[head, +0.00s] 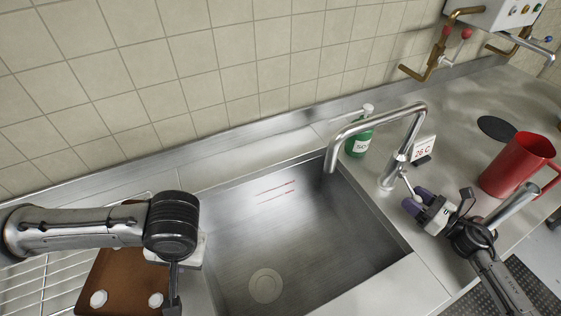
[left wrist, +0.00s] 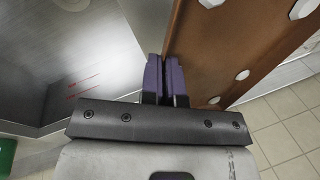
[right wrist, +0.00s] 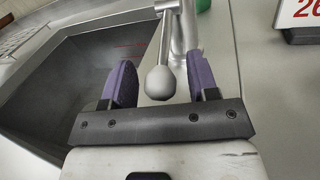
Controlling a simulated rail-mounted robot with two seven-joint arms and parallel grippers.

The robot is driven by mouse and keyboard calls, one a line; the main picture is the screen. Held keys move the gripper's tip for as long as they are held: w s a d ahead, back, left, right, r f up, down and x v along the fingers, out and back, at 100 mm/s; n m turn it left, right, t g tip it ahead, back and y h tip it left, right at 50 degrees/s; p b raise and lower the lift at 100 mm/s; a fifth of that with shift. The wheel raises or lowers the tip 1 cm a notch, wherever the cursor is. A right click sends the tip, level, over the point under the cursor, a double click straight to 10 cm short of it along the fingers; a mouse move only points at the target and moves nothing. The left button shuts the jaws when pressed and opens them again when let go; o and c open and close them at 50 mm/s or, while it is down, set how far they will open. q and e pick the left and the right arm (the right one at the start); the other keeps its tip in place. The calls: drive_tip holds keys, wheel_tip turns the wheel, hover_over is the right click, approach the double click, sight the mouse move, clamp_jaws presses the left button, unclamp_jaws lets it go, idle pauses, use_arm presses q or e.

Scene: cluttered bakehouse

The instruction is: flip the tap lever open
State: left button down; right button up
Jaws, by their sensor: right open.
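The steel tap (head: 388,150) arches over the sink from its right side. Its lever (head: 406,184) points toward my right gripper. My right gripper (head: 418,200) is open, its purple fingers toward the tap. In the right wrist view the lever's grey rounded knob (right wrist: 160,83) appears between the open fingers (right wrist: 162,78), with gaps on both sides and no visible contact. The tap's base (right wrist: 184,35) is just beyond. My left gripper (left wrist: 164,80) is shut with nothing visible in it, above the sink's left side beside a brown board. Its fingers are hidden in the head view.
The sink basin (head: 300,235) is empty. A green bottle (head: 359,140) and a temperature sign (head: 424,147) stand near the tap. A red jug (head: 517,163) stands right of my right gripper. The brown board (head: 118,280) with white knobs lies left of the sink.

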drive_tip(key=shift+w+a, duration=0.45)
drive_tip(key=shift+w, duration=0.1)
drive_tip(key=shift+c, duration=0.2)
clamp_jaws()
